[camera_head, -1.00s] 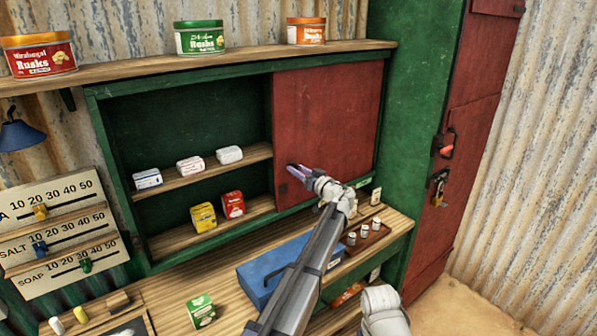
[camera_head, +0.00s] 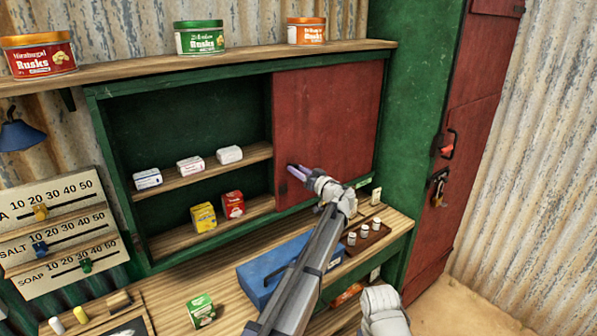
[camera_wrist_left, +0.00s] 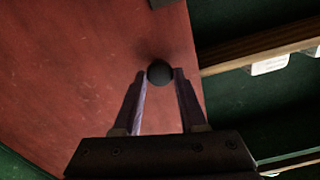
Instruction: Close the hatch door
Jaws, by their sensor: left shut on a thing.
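The hatch door (camera_head: 325,115) is a dark red sliding panel in a green frame (camera_head: 97,130). It covers the right part of the opening, and the left part stands open onto the shelves. My left gripper (camera_head: 292,168) is at the door's lower left area. In the left wrist view, its two fingers (camera_wrist_left: 160,85) are closed on either side of a small dark round knob (camera_wrist_left: 159,72) on the red door (camera_wrist_left: 90,60). The arm hides a bit of the door's lower part in the head view.
Several small boxes, such as a red one (camera_head: 233,204), stand on the shelves behind the opening. A blue box (camera_head: 258,278) and a small tray (camera_head: 366,238) with white containers are on the counter below. Tins (camera_head: 200,38) stand on the ledge above.

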